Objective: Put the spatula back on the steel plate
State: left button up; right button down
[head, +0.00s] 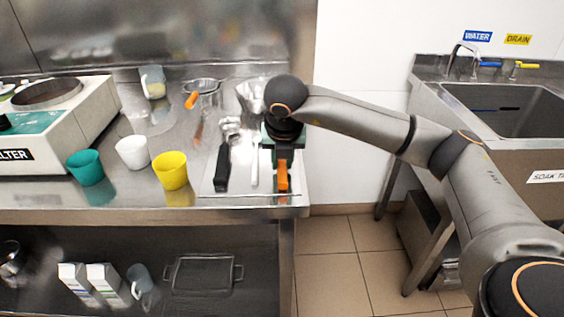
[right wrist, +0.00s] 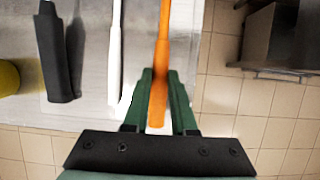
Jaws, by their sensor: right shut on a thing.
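My right gripper (head: 284,152) points down over the right end of the steel counter. Its green fingers, also in the right wrist view (right wrist: 160,85), are shut on the orange handle of the spatula (head: 283,178). The handle also shows in the right wrist view (right wrist: 158,108) between the fingers; the spatula's far end is out of that view and hidden behind my arm in the head view. The steel plate (head: 208,188) lies flat at the counter's front right. The spatula is over or beside its right edge; I cannot tell whether it touches. My left gripper is not in view.
On the plate lie a black-handled tool (head: 222,168) and a white-handled tool (head: 254,165), left of the spatula. Yellow (head: 171,171), white (head: 132,152) and teal (head: 86,168) cups stand further left. A sink (head: 510,105) is at the right.

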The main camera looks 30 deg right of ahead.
jog(key=shift+f, duration=0.25)
jog(key=c, duration=0.7)
grip_release()
